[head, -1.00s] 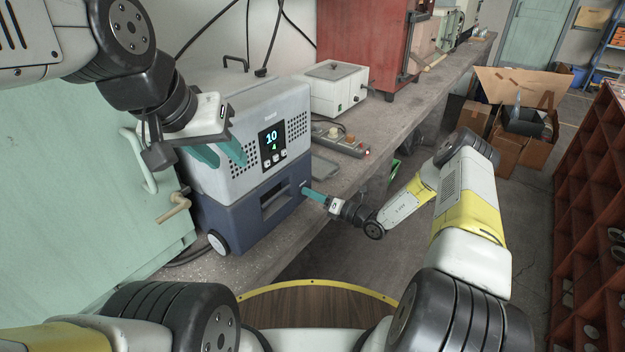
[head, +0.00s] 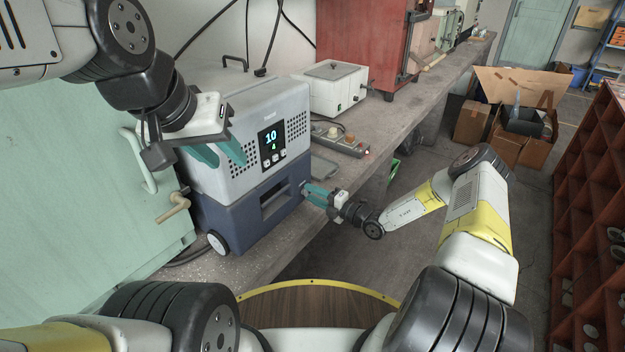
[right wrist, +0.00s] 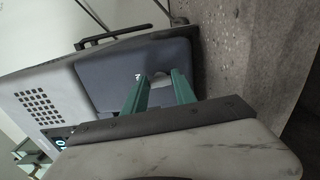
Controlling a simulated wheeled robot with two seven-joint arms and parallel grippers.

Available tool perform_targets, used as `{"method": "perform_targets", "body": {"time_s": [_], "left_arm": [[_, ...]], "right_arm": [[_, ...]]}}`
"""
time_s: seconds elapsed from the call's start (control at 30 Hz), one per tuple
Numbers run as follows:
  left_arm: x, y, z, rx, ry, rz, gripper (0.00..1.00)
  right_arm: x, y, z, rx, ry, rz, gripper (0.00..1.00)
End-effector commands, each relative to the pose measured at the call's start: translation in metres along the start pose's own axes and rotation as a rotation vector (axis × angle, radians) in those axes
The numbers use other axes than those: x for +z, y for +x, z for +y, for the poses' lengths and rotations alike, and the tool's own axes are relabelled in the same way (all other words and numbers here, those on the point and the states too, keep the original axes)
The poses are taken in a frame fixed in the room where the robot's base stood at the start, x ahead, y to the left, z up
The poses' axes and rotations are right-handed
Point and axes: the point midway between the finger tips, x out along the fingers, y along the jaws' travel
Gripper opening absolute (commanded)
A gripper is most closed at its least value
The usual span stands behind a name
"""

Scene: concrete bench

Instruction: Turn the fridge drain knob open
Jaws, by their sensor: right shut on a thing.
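The fridge (head: 240,172) is a box with a light grey upper part, a dark blue lower part and a lit display. It stands on the bench, and it also shows in the right wrist view (right wrist: 106,78). My right gripper (head: 305,188) is at the right end of the fridge's blue lower front, its teal fingers reaching the surface. It is shut on the drain knob, which the fingers hide in the head view. In the right wrist view the fingertips (right wrist: 160,74) meet the blue face; the knob is not clear there. My left gripper (head: 229,163) is open and empty beside the grey upper part.
A white bath-like box (head: 331,90) and a power strip (head: 341,139) are behind and right of the fridge. A pale green cabinet (head: 70,190) is close on the left. Cardboard boxes (head: 509,125) and a red shelf (head: 590,190) stand right. The floor between is free.

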Motion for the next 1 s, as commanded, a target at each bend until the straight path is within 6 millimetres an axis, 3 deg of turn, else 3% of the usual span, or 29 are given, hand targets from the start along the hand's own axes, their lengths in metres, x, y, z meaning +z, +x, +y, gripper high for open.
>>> {"method": "perform_targets", "body": {"time_s": [0.67, 0.7, 0.8, 1.0], "left_arm": [[0.0, 0.0, 0.0, 0.0, 0.0, 0.0, 0.34], [0.0, 0.0, 0.0, 0.0, 0.0, 0.0, 0.34], [0.0, 0.0, 0.0, 0.0, 0.0, 0.0, 0.34], [0.0, 0.0, 0.0, 0.0, 0.0, 0.0, 0.34]], "right_arm": [[0.0002, -0.0009, -0.0016, -0.003, 0.068, -0.001, 0.0], [0.0002, -0.0008, -0.0017, -0.003, 0.068, -0.001, 0.35], [0.0001, -0.0007, -0.0015, -0.002, 0.068, -0.001, 0.54], [0.0, -0.0004, -0.0009, -0.001, 0.067, -0.001, 0.55]]}}
